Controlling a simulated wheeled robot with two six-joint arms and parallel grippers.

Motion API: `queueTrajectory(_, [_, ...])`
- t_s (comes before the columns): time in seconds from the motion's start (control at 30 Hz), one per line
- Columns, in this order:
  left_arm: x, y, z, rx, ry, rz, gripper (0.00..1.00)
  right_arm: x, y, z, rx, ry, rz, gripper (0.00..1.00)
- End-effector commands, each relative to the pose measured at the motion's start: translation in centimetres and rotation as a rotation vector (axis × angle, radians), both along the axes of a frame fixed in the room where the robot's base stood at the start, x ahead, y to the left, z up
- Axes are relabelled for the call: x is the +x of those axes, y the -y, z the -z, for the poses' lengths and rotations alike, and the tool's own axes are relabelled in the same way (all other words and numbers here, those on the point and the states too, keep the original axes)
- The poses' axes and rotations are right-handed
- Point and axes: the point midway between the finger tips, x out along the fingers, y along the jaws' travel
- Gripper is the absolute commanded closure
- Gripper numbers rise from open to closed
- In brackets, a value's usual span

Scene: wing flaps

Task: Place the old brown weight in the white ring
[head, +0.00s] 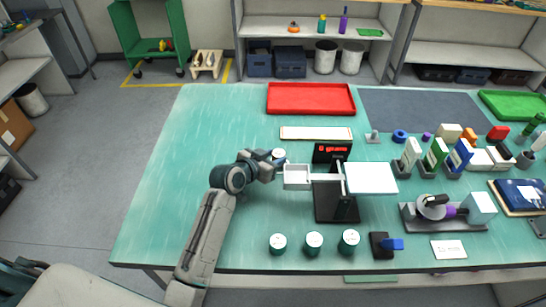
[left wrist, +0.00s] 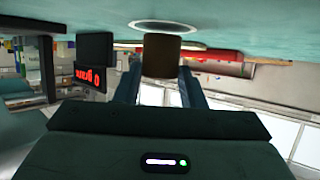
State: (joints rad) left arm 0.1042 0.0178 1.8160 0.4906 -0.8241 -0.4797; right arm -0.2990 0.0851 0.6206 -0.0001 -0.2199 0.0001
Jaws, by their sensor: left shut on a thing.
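The old brown weight (left wrist: 161,55) is a dark brown cylinder between the two fingers of my left gripper (left wrist: 160,74) in the left wrist view. My left gripper is shut on it. The white ring (left wrist: 162,26) lies flat on the teal table just beyond the weight in that view, which looks upside down. I cannot tell if the weight touches the table. In the head view my left gripper (head: 277,160) is left of the scale, and the brown weight cannot be made out there. My right gripper is not in view.
A scale (head: 336,205) with a red "0 grams" display (head: 332,151) stands close right of my left gripper, its small white tray (head: 297,176) nearest. Three teal-sided cans (head: 314,243) stand at the front. A red tray (head: 310,98) lies behind. The table's left side is clear.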

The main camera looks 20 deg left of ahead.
Motion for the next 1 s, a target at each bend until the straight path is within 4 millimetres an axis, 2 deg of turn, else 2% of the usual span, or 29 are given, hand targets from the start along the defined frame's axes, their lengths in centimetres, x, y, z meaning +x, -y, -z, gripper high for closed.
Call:
queueTrajectory(0.17, [0.0, 0.0, 0.6, 0.0, 0.001, -0.001, 0.86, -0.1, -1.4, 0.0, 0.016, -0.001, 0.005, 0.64])
queueTrajectory(0.4, [0.0, 0.0, 0.9, 0.0, 0.001, -0.001, 0.86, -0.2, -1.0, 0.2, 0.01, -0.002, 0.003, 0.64])
queueTrajectory(0.43, [0.0, 0.0, 0.9, 0.0, 0.001, -0.001, 0.62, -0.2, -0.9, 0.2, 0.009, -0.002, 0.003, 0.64])
queueTrajectory(0.53, [0.0, 0.0, 0.8, 0.0, 0.0, -0.001, 0.42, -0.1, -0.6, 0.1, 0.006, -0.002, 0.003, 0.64])
queueTrajectory(0.87, [0.0, 0.0, 0.5, 0.0, 0.001, -0.001, 0.42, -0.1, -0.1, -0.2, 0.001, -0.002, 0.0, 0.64])
queueTrajectory(1.0, [-1.2, -0.5, 0.3, 0.003, 0.001, -0.001, 0.42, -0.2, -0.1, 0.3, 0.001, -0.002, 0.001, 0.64])
